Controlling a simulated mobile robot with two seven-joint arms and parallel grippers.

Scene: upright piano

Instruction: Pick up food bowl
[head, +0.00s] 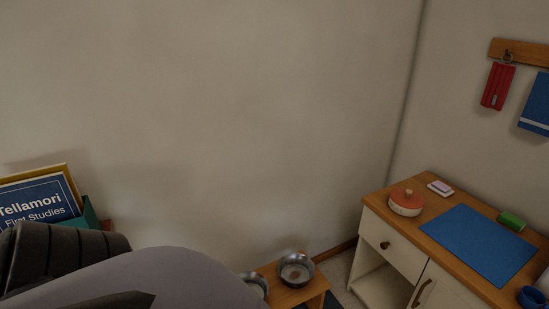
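A metal bowl (296,270) with a little brown matter inside sits upright in a low wooden stand (286,297) on the floor by the wall. A second metal bowl (257,282) is at the left of the same stand, mostly hidden behind a large grey part of my own body at the lower left. I cannot tell what is in the second bowl. Neither of my grippers can be made out in the head view.
A white cabinet (382,264) with a wooden top stands right of the bowls, holding a blue mat (478,243), a round red-lidded pot (406,201) and small items. Books (40,205) stand at the far left. The wall is close behind the stand.

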